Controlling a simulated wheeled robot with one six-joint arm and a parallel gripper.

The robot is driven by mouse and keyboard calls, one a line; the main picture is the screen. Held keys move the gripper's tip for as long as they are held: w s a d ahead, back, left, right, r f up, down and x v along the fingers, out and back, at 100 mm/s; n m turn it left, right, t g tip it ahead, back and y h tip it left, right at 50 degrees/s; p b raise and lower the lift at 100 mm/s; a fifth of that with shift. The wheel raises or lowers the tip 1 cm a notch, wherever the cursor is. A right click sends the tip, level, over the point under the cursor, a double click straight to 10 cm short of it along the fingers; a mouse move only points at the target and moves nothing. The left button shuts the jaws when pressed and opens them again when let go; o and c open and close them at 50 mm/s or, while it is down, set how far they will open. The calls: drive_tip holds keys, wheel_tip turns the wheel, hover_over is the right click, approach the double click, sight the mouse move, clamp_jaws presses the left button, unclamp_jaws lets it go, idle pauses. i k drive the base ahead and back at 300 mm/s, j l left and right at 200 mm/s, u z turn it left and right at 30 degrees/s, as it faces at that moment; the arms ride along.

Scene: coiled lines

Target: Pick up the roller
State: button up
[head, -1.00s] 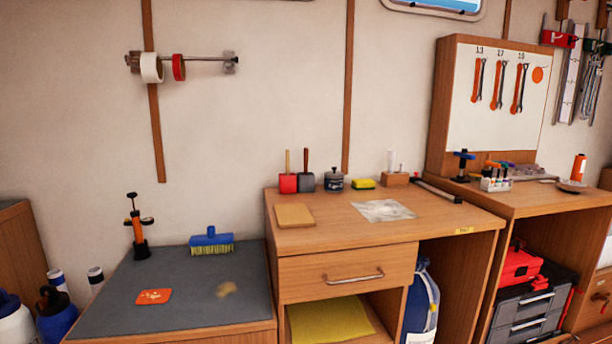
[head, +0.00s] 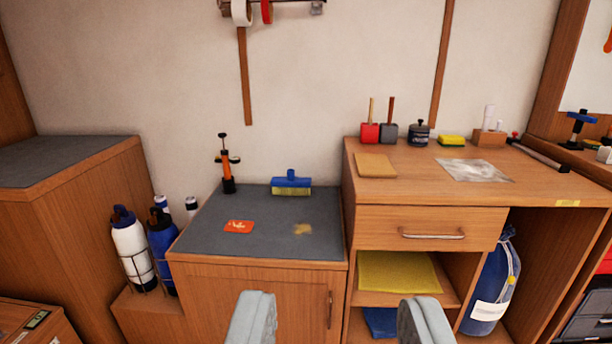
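I cannot tell for sure which thing is the roller. A white upright cylinder (head: 489,118) stands in a small wooden block (head: 488,138) at the back right of the higher wooden worktop. A long dark tool with a red end (head: 538,155) lies to its right and could also be it. My gripper (head: 338,318) shows as two grey fingers wide apart at the bottom. It is open with nothing between the fingers, in front of the cabinets and well short of the worktop things.
On the higher worktop (head: 400,188) are red and grey handled tools, a dark pot (head: 419,133), a yellow sponge (head: 451,141) and a clear sheet. Bottles (head: 130,245) stand left.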

sight(391, 102)
drive_tip(key=i+l+z, duration=0.1)
drive_tip(key=i+l, duration=0.15)
drive_tip(key=i, duration=0.3)
drive_tip(key=i+l+z, duration=0.1)
drive_tip(key=i+l, duration=0.15)
drive_tip(key=i, duration=0.3)
drive_tip(key=i+l+z, duration=0.1)
drive_tip(key=i, duration=0.5)
drive_tip(key=i+l+z, duration=0.1)
drive_tip(key=i+l, duration=0.15)
drive_tip(key=i, duration=0.3)
